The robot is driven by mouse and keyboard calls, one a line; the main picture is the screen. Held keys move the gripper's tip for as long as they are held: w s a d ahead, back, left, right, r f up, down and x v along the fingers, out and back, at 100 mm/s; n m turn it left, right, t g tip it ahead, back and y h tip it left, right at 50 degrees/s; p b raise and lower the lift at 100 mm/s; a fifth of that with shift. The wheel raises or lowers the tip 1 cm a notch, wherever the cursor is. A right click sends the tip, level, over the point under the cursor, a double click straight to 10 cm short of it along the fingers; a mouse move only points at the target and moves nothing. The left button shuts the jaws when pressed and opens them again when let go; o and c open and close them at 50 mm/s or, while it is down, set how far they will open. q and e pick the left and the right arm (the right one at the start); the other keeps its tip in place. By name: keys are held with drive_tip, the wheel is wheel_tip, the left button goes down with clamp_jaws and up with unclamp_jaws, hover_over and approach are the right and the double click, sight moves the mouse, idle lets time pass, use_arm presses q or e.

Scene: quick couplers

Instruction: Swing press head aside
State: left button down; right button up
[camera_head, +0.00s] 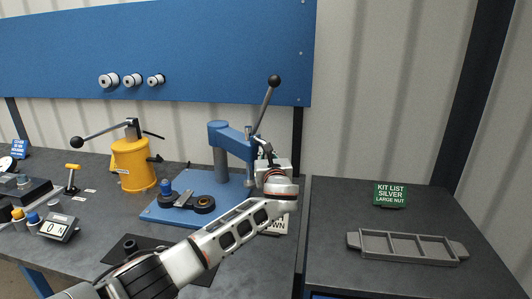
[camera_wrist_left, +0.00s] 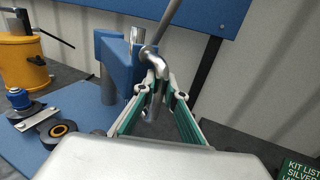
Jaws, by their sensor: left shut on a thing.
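The blue press has a column (camera_head: 220,150) on a blue base plate (camera_head: 165,213) and a blue press head (camera_head: 236,142) reaching right from the column top. A steel lever (camera_head: 265,105) with a black ball knob rises from the head. My left gripper (camera_head: 264,157) is at the head's right end. In the left wrist view my left gripper (camera_wrist_left: 158,94) is shut on the lever's bent metal lower end (camera_wrist_left: 153,68), close beside the blue head (camera_wrist_left: 118,62). The exact contact is partly hidden by the fingers. My right gripper is out of view.
A fixture with a black ring (camera_head: 204,204) and blue knob sits on the base plate. A yellow press (camera_head: 133,165) stands to its left. A grey divided tray (camera_head: 408,247) and green kit sign (camera_head: 390,195) are on the right table. A blue panel (camera_head: 215,50) is behind.

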use_arm(q)
drive_tip(key=c, duration=2.1)
unclamp_jaws()
drive_tip(key=shift+d, duration=0.15)
drive_tip(key=v, duration=1.2)
